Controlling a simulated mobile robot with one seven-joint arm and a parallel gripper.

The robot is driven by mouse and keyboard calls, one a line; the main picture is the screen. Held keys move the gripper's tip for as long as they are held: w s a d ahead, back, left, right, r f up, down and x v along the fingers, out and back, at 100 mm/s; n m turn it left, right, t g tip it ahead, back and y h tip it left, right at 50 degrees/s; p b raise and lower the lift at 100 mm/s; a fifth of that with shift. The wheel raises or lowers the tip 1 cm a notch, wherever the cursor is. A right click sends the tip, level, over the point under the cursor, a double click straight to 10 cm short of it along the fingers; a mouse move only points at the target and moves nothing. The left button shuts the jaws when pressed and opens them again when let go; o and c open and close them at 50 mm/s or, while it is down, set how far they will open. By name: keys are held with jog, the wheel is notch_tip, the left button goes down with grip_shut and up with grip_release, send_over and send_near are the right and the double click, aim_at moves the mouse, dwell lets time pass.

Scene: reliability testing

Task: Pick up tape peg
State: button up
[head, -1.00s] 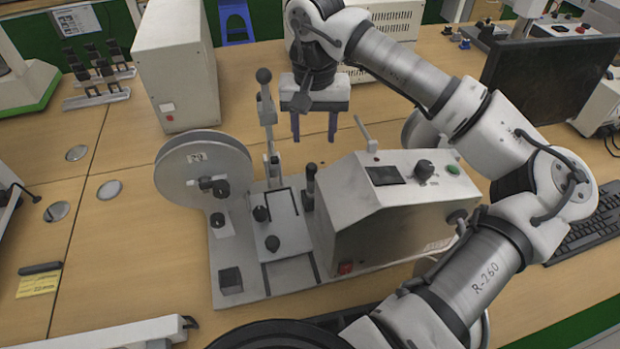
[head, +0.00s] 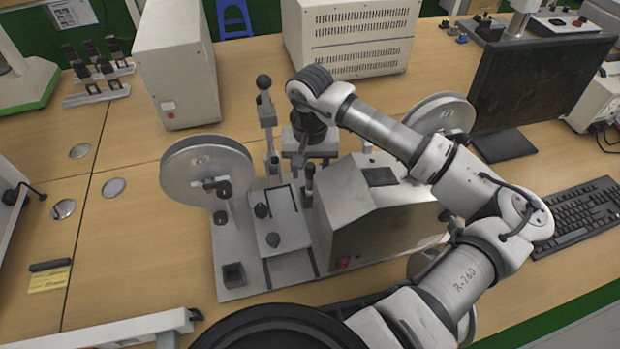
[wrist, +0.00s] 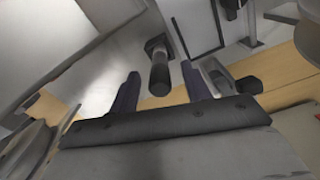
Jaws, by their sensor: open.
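A dark upright peg with a rounded end, which looks like the tape peg (wrist: 160,72), shows between my two fingers in the wrist view. In the head view the same dark peg (head: 309,178) appears to stand on the machine's base plate beside the sloped housing. My gripper (wrist: 161,88) is open, with one dark finger on each side of the peg and gaps visible. In the head view my gripper (head: 312,152) hangs just above and behind the peg, its fingertips mostly hidden. I cannot tell the exact height between them.
The machine's sloped housing (head: 375,215) is close on the right. A lever with a ball top (head: 265,105) stands just left of my gripper. A large reel (head: 205,170) is further left, another reel (head: 440,115) behind right. A vented box (head: 355,40) stands at the back.

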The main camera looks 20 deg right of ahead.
grip_shut()
dwell(0.4)
notch_tip(320, 180, up, 20)
jog(key=b, duration=0.4)
dwell(0.5)
jog(key=shift+f+b, duration=5.75)
jog(key=shift+f, duration=2.05)
